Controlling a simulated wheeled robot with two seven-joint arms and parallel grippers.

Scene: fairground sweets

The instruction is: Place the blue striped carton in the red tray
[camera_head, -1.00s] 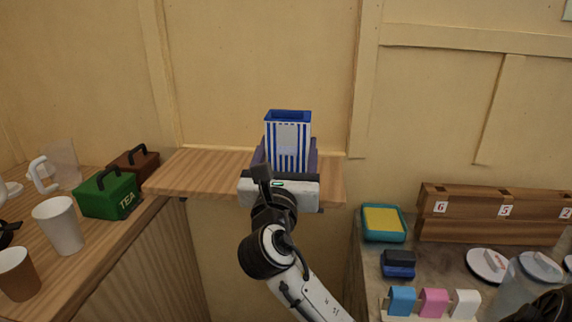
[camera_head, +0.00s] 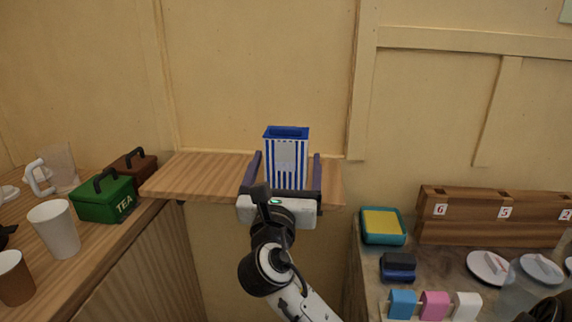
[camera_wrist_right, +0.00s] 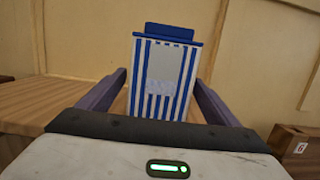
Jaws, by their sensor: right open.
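The blue striped carton (camera_head: 287,160) stands upright on the wooden shelf (camera_head: 190,176) against the wall, with a blue rim and white and blue stripes. My right gripper (camera_head: 287,160) is open around it, one finger on each side, with a visible gap at both sides. In the right wrist view, the carton (camera_wrist_right: 161,78) stands between the two spread fingers (camera_wrist_right: 160,85). Its lower end is hidden behind the gripper body. No red tray shows in these views. My left gripper is not in view.
A green tea tin (camera_head: 106,199), a brown box (camera_head: 136,167) and cups (camera_head: 56,228) stand on the left counter. On the right counter are a teal tray with a yellow sponge (camera_head: 383,226), a numbered wooden rack (camera_head: 480,215) and lids (camera_head: 488,267). Wall is close behind the shelf.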

